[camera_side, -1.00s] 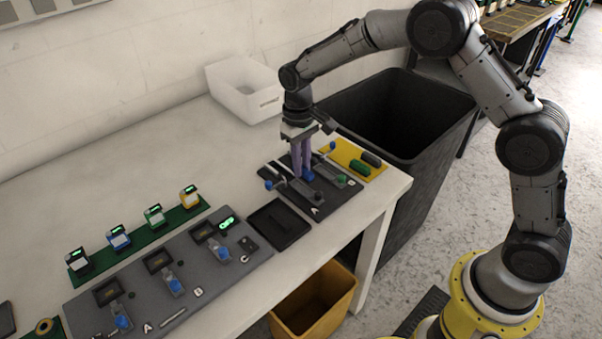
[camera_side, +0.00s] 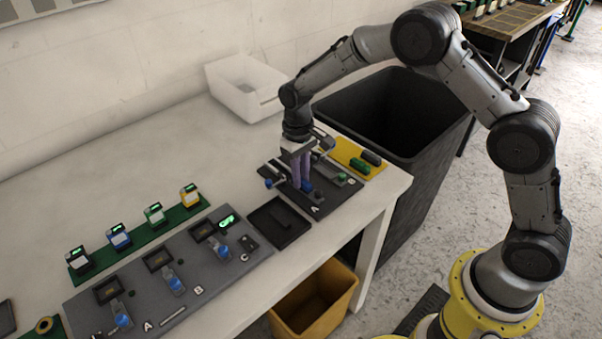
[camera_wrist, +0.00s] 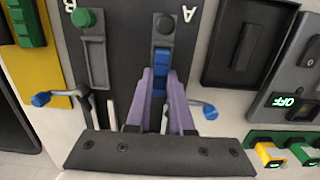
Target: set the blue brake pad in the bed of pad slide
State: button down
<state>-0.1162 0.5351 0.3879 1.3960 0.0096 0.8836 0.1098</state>
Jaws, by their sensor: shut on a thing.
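The blue brake pad (camera_wrist: 160,60) is between the purple fingers of my gripper (camera_wrist: 159,74), which is shut on it. In the wrist view the pad is lined up with the channel of the pad slide marked A (camera_wrist: 164,26), which has a dark round knob at its far end. I cannot tell whether the pad rests on the bed or is just above it. In the side view my gripper (camera_side: 302,184) points down over the slide plate, and the blue pad (camera_side: 307,186) shows at the fingertips.
Slide B (camera_wrist: 94,62), with a green knob, lies beside slide A. Blue-tipped levers (camera_wrist: 41,98) (camera_wrist: 210,112) stand on both sides. A yellow tray (camera_side: 350,152) with green and dark pads is behind. An empty-looking black tray (camera_side: 279,224) lies at the near left.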

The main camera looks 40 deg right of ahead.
jog(key=c, duration=0.8)
grip_release()
notch_tip(320, 180, up, 12)
jog(key=r, duration=0.1)
jog(key=s+d+r+t, duration=0.1)
jog(key=s+d+r, duration=0.1)
jog(key=s+r, duration=0.4)
jog(key=s+d+r+t, duration=0.1)
jog(key=s+r+t, duration=0.15)
jog(key=s, duration=0.55)
jog(key=s+d+r+t, duration=0.15)
jog(key=s+r, duration=0.25)
jog(key=s, duration=0.4)
jog(key=s+d+f+t, duration=0.1)
jog(key=s+f, duration=0.2)
jog(key=s, duration=0.6)
jog(key=shift+f, duration=0.25)
